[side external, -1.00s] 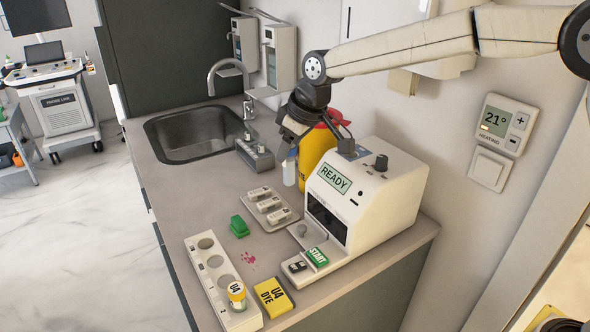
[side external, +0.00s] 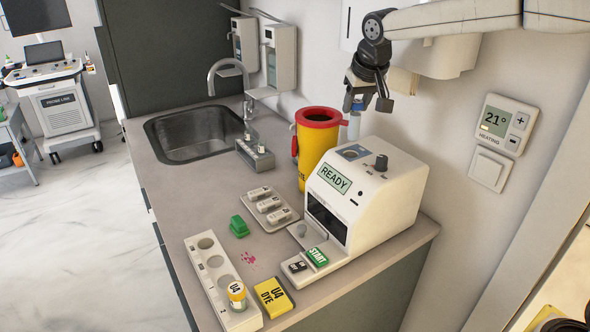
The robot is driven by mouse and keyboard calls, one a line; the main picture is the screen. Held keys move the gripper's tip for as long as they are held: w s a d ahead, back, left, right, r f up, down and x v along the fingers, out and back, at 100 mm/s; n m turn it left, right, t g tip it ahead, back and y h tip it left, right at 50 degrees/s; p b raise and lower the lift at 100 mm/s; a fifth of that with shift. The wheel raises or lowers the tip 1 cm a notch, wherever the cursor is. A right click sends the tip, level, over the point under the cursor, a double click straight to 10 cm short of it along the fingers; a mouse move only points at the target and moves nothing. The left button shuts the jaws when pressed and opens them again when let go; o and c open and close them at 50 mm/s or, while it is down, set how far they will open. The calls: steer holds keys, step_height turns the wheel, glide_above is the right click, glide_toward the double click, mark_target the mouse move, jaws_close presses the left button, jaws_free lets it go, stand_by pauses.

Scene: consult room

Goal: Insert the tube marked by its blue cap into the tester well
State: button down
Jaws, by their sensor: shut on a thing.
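My gripper (side external: 367,101) is shut on the tube (side external: 354,126) at its blue cap, above the tester. The tube hangs close to upright, with a pale, translucent body. Its lower end appears just above or behind the tester's top; I cannot tell whether it touches. The tester (side external: 392,187) is a white box with a READY screen. A blue-grey patch with a dark round opening, seemingly the well (side external: 350,153), lies on its top, left of a black knob.
A yellow bin with a red rim (side external: 318,150) stands close behind the tester. A white rack (side external: 208,270) holds a yellow-capped U4 tube (side external: 236,294), beside a yellow U4 DYE box (side external: 273,297).

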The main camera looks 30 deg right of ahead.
mark_target(352, 140)
steer(key=shift+f, duration=0.1)
steer(key=shift+f, duration=1.2)
steer(key=shift+f, duration=2.55)
stand_by(0.4)
steer(key=shift+c, duration=1)
jaws_free()
steer(key=shift+a+r, duration=0.1)
steer(key=shift+v, duration=3.8)
